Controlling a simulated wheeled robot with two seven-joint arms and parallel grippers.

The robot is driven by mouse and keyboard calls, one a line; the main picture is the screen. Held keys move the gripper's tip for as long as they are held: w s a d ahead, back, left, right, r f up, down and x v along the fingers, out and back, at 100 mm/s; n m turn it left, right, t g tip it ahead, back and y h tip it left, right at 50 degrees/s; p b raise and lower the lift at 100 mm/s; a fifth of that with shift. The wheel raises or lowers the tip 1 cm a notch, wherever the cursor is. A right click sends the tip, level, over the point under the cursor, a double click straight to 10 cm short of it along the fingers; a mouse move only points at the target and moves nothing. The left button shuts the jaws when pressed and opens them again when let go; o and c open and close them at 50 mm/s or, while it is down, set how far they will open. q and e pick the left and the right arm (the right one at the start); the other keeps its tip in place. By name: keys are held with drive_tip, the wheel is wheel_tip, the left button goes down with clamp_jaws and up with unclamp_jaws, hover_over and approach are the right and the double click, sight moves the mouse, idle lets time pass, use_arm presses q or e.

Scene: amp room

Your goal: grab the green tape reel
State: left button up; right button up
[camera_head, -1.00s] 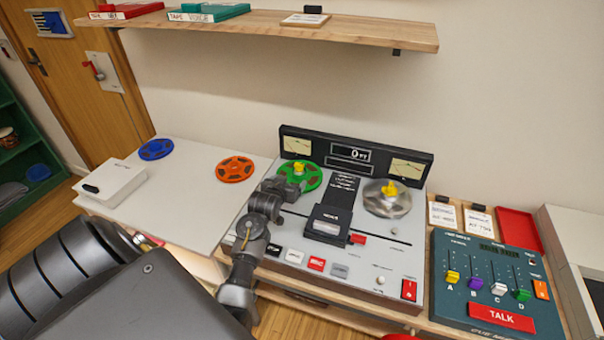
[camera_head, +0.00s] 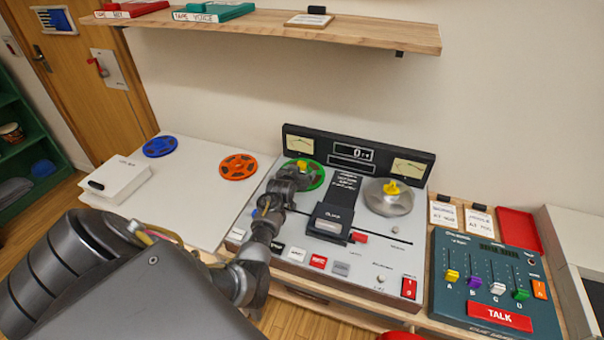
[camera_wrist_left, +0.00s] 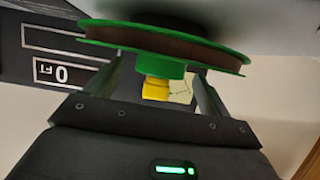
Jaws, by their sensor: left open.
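The green tape reel (camera_head: 316,176) sits on the left spindle of the tape machine (camera_head: 290,226), below the left meter. My left gripper (camera_head: 298,172) is over the reel and hides much of it in the head view. In the left wrist view the reel (camera_wrist_left: 165,42) shows edge-on, with its green hub and a yellow knob (camera_wrist_left: 155,88) between the two spread fingers (camera_wrist_left: 152,85). The fingers are open on either side of the hub; I cannot tell whether they touch it. My right gripper is not in view.
An orange reel (camera_head: 238,166), a blue reel (camera_head: 160,146) and a white box (camera_head: 117,180) lie on the white table at left. A silver reel (camera_head: 388,204) is on the right spindle. A mixer panel (camera_head: 490,285) stands at right; a shelf (camera_head: 270,27) hangs above.

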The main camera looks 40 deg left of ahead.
use_arm(q)
drive_tip(key=shift+w+a+f, duration=0.2)
drive_tip(key=shift+w+f, duration=0.05)
drive_tip(key=shift+w, duration=0.25)
drive_tip(key=c, duration=1.1)
drive_tip(key=shift+c, duration=1)
drive_tip(key=shift+r, duration=0.1)
wheel_tip(320, 180, up, 18)
drive_tip(key=b, duration=0.2)
